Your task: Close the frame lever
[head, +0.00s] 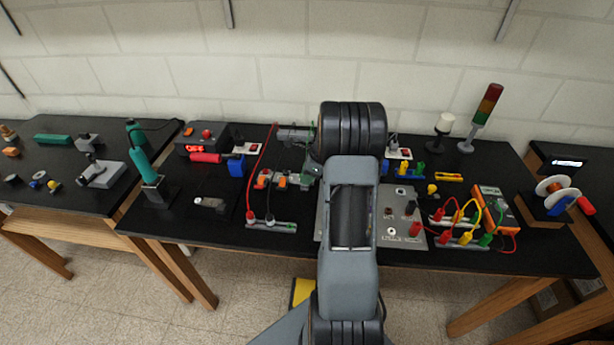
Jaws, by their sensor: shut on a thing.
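My arm covers the middle of the head view, and its wrist bends down to the left over the table. My gripper (303,178) is small and partly hidden there, beside grey fittings with orange parts. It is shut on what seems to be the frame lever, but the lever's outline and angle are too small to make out. One orange part (262,180) stands just left of it, and another orange part (282,183) is closer to the gripper. I cannot tell which part belongs to the lever. A grey piece (294,134) lies behind them, near the wall.
A terminal strip (270,225) with red and black leads stands in front. A grey panel (400,228) lies right of my arm, followed by coloured leads and a signal tower (485,108). A red-handled tool (206,158) and a teal tool (143,165) stand left.

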